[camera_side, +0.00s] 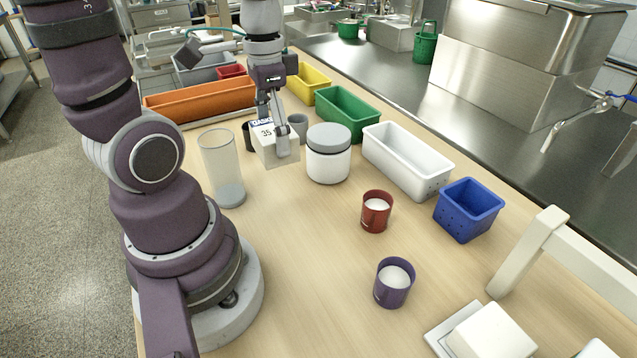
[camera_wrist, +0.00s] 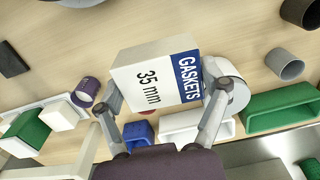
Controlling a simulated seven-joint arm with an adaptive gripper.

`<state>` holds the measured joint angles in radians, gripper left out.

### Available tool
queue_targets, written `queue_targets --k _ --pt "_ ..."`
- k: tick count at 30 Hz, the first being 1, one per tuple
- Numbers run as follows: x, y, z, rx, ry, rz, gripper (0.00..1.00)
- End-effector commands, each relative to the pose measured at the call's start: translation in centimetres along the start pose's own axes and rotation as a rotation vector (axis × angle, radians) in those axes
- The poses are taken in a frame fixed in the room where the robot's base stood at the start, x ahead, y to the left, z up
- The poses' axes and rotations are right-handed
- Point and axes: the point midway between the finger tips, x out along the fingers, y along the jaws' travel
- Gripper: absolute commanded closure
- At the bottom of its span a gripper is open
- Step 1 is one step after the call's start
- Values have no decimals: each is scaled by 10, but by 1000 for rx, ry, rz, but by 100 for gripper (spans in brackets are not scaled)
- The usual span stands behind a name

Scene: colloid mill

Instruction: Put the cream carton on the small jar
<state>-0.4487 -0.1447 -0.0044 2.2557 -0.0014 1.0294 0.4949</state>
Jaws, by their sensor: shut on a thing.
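My gripper (camera_side: 276,135) is shut on the cream carton (camera_side: 277,151), with one finger on each side of it. The carton is a box with a blue-and-white label reading "GASKETS 35 mm"; it also shows large in the wrist view (camera_wrist: 150,88) between the fingers. It looks held up off the table, slightly tilted in the side view. The small jar (camera_side: 328,165) is white with a grey lid and stands upright just right of the carton in the side view. In the wrist view the jar (camera_wrist: 238,92) is partly hidden behind the carton and a finger. Nothing rests on its lid.
A clear tall cylinder (camera_side: 219,160) stands left of the carton, with grey and dark cups close behind it. White (camera_side: 407,160), green (camera_side: 346,112) and blue (camera_side: 468,210) bins stand right. Red (camera_side: 376,213) and purple (camera_side: 393,283) cups stand in front, with bare table around them.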

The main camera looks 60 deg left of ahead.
Motion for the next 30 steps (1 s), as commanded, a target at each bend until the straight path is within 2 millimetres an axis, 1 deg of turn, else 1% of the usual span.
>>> queue_targets --k 2,5,12,15,18,21,26,27,30 --pt "-1 -7 2 -43 0 1 61" --pt "1 -17 -12 -55 -3 3 61" --pt "9 -53 -73 -50 -3 4 61" --pt "11 -66 -95 -50 -2 2 61" --pt "14 -77 -113 -49 -2 3 61" --pt "14 -83 -124 -49 -3 3 61" --pt "17 -89 -133 -49 -2 2 61" --pt "26 -88 -132 -49 -6 5 61" --pt "44 -88 -132 -49 -5 4 61"
